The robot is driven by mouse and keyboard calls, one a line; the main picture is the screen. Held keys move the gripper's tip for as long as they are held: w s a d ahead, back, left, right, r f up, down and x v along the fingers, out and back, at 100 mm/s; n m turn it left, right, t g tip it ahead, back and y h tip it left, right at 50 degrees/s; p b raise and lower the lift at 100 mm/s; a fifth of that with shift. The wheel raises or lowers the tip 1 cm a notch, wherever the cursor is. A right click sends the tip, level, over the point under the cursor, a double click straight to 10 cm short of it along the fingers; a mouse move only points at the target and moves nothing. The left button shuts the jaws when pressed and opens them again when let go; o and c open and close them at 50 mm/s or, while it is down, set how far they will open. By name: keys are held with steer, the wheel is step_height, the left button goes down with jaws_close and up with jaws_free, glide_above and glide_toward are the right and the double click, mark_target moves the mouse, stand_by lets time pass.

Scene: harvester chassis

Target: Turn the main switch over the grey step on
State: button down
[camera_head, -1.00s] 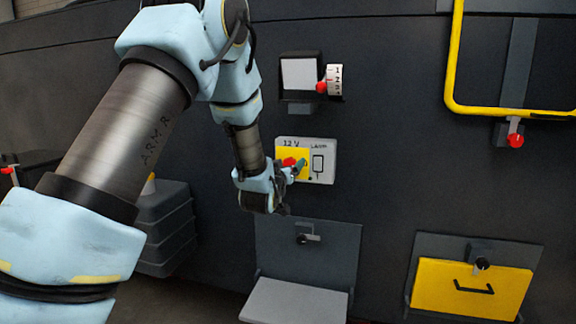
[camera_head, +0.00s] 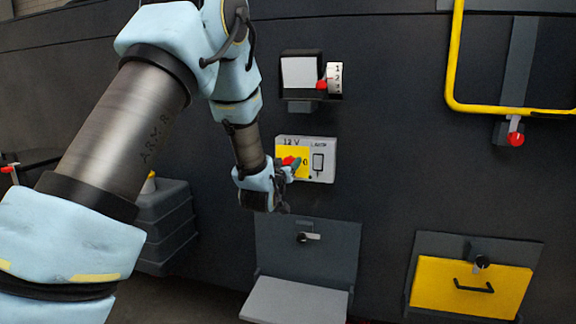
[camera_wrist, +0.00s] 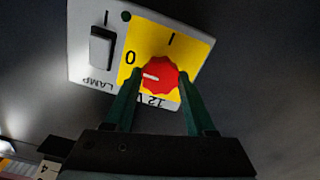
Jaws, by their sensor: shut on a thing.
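The main switch is a red round knob (camera_wrist: 159,75) on a yellow plate (camera_wrist: 190,45) marked 0 and I, upside down in the wrist view. Its white pointer line faces left there, a little below the 0 and away from the I. My gripper (camera_wrist: 158,88) has its two green fingers on either side of the knob, shut on it. In the head view the knob (camera_head: 289,160) is partly hidden by my gripper (camera_head: 292,166). The switch panel (camera_head: 326,147) is on the dark wall above the grey step (camera_head: 297,300).
A lamp rocker switch (camera_wrist: 101,47) sits beside the yellow plate. A small latch (camera_head: 309,237) is below.

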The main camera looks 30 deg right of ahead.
steer(key=shift+f+m+b, duration=0.15)
steer(key=shift+m+b, duration=0.15)
steer(key=shift+b, duration=0.1)
steer(key=shift+s+d+m+b, duration=0.1)
steer(key=shift+m+b, duration=3.65)
steer(key=shift+m, duration=0.55)
steer(key=shift+s+d+m+b, duration=0.1)
steer(key=shift+m+b, duration=3.6)
steer(key=shift+m, duration=0.6)
steer(key=shift+c, duration=1.2)
jaws_free()
